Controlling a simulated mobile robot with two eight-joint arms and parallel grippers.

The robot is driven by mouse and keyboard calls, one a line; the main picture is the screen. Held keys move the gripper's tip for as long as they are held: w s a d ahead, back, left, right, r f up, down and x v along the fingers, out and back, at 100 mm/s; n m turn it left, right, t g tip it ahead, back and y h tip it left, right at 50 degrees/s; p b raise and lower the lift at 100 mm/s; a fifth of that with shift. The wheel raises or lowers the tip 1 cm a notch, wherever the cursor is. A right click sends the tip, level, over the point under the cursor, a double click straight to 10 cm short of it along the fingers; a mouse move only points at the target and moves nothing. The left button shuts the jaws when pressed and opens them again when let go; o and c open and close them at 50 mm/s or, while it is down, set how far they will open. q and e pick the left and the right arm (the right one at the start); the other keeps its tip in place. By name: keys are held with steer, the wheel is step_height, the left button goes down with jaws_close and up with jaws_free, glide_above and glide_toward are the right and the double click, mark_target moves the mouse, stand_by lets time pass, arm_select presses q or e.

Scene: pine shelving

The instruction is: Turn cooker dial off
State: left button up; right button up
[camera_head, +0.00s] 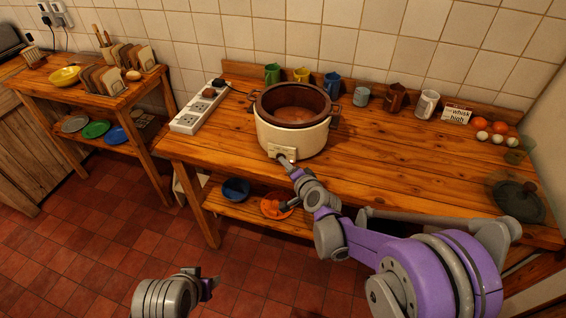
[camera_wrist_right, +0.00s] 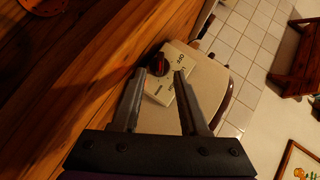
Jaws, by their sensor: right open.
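The cream slow cooker (camera_head: 297,138) with a brown pot inside stands on the wooden counter. Its pale control panel (camera_head: 278,151) faces my right gripper (camera_head: 286,163). In the right wrist view the panel (camera_wrist_right: 176,92) carries a black dial (camera_wrist_right: 157,63) with a reddish mark, and lettering including OFF. My right gripper is open and empty, its fingertips (camera_wrist_right: 165,75) close to the panel beside the dial. I cannot tell whether they touch it. My left gripper (camera_head: 210,286) is low over the floor, away from the counter; its jaws are not clear.
Mugs (camera_head: 332,83) line the wall behind the cooker. A power strip (camera_head: 198,108) lies left. A glass lid (camera_head: 520,200), eggs and a "whisk high" sign (camera_head: 456,115) are at right. The counter right of the cooker is mostly clear.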

steer(key=shift+x, duration=1.8)
jaws_close()
